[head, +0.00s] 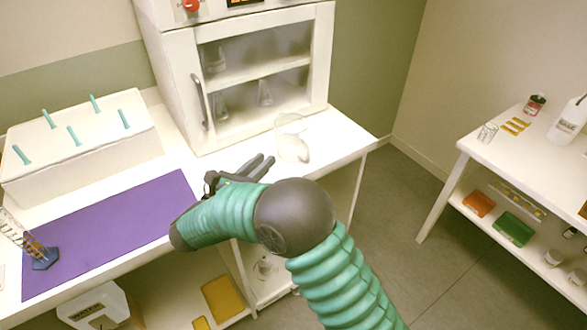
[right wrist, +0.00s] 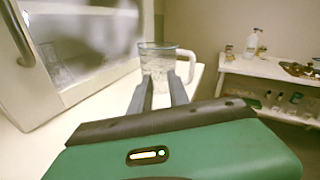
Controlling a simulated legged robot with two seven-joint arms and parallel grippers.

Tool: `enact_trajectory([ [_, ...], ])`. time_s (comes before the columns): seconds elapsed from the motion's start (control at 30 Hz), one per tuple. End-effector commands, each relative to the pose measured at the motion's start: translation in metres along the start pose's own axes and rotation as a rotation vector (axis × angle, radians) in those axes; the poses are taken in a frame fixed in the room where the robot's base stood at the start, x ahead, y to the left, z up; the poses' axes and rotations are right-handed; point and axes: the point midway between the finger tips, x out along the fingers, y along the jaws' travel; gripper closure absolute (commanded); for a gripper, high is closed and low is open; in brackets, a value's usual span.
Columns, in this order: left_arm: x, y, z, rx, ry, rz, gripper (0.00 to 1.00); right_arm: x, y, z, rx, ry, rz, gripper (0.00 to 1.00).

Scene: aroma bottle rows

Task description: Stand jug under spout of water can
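A clear glass jug (head: 292,138) stands upright near the right end of the white bench, in front of the cabinet. In the right wrist view the jug (right wrist: 157,64) is straight ahead, with its pale handle on the right. My right gripper (head: 266,165) is open and empty, just left of and short of the jug. Its two fingers (right wrist: 159,88) point at the jug's lower body; I cannot tell whether they touch it. My left gripper is out of view.
A purple mat (head: 115,230), a white box with teal pegs (head: 85,160) and a blue-based cylinder (head: 42,258) lie left. Floor (head: 400,270) separates the bench from the right table (head: 480,130), which holds small items.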

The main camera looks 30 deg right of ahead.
Motion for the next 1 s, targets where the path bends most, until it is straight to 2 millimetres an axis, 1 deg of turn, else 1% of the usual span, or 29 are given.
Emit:
enact_trajectory([
  [0.03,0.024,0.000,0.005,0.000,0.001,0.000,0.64,-0.008,-0.006,-0.030,0.099,0.008,-0.092,0.78],
  [0.1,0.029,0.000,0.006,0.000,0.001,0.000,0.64,-0.017,-0.021,-0.039,0.195,0.005,-0.189,0.78],
  [0.13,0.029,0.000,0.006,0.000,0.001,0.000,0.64,-0.020,-0.025,-0.041,0.218,0.003,-0.215,0.78],
  [0.17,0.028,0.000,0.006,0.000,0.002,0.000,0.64,-0.020,-0.029,-0.041,0.234,0.001,-0.231,0.78],
  [0.23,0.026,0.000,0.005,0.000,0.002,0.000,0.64,-0.015,-0.034,-0.039,0.248,-0.002,-0.249,0.78],
  [0.27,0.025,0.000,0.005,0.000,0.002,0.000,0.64,-0.010,-0.036,-0.038,0.248,-0.002,-0.249,0.78],
  [0.5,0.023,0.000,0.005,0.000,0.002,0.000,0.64,0.052,-0.050,-0.039,0.245,-0.002,-0.249,0.78],
  [0.6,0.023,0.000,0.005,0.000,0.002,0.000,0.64,0.074,-0.055,-0.040,0.245,-0.002,-0.246,0.78],
  [0.7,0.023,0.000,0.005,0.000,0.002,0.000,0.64,0.087,-0.058,-0.040,0.245,-0.003,-0.244,0.78],
  [0.87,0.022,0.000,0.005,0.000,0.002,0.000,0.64,0.101,-0.061,-0.039,0.244,-0.003,-0.244,0.78],
  [1.0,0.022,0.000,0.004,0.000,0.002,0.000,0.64,0.126,-0.066,-0.036,0.244,-0.002,-0.245,0.78],
])
